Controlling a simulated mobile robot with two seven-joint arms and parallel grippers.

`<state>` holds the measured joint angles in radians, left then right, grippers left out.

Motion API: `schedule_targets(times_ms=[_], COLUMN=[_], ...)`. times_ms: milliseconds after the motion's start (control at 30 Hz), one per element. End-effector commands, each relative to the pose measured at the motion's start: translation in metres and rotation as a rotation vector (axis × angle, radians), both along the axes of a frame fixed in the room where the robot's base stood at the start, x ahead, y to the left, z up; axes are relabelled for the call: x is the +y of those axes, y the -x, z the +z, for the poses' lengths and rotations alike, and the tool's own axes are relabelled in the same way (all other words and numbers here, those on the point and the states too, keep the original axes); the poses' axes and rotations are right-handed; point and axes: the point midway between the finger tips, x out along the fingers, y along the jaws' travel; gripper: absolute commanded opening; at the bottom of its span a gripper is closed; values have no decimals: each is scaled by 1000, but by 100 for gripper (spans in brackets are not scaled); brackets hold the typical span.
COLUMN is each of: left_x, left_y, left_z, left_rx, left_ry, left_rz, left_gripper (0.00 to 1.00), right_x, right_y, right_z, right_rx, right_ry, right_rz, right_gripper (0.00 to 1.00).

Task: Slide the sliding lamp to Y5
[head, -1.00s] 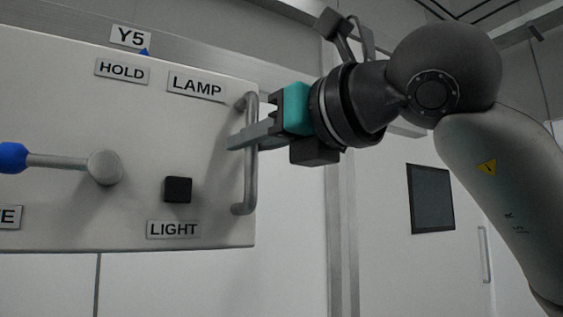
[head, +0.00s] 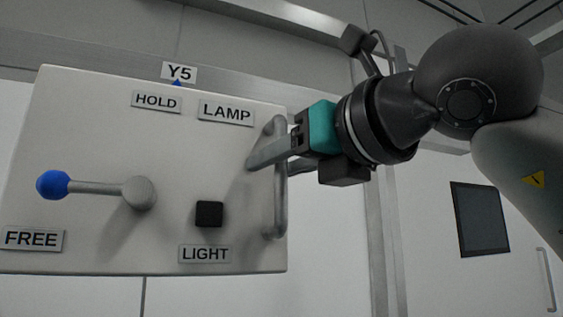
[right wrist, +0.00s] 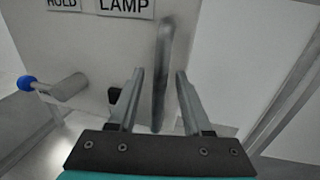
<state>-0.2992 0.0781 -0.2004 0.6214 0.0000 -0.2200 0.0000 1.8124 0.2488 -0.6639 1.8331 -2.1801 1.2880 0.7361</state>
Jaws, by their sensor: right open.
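The sliding lamp is a pale box (head: 100,110) with LAMP, HOLD, FREE and LIGHT plates on its face. Its blue pointer (head: 177,82) stands right under the Y5 plate (head: 179,72), close to its middle. A lever with a blue ball (head: 53,184) points left, between the HOLD and FREE plates. A grey upright bar handle (head: 281,205) is at the box's right edge. My right gripper (head: 252,160) is open, with its fingers at the handle. In the right wrist view the handle (right wrist: 163,60) stands between the two fingers. My left gripper is out of view.
A black square button (head: 209,214) sits above the LIGHT plate. A metal rail (head: 90,78) runs behind the top of the lamp. A white wall with a dark panel (head: 481,220) and a door handle (head: 547,280) is at the right.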

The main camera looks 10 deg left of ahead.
Motion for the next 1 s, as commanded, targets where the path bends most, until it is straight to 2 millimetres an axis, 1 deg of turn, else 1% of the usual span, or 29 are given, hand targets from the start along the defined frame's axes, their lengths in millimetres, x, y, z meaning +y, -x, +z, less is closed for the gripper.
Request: schedule_targets(times_ms=[267,367,433,567,800,1000], left_x=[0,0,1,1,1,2], left_y=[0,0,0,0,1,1], left_z=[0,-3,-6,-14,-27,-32], left_rx=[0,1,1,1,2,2], left_ry=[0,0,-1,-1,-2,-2], left_rz=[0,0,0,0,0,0], left_gripper=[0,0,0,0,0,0], right_x=[-1,-5,-11,-31,-74,-100], right_y=[0,4,10,27,68,92], right_z=[-1,-1,-1,-2,-2,-1], right_rx=[1,-1,-2,-4,-4,-2], right_ry=[1,1,1,-2,-2,-1], right_rz=[0,-1,0,-2,-3,-2], right_gripper=[50,50,50,50,50,50])
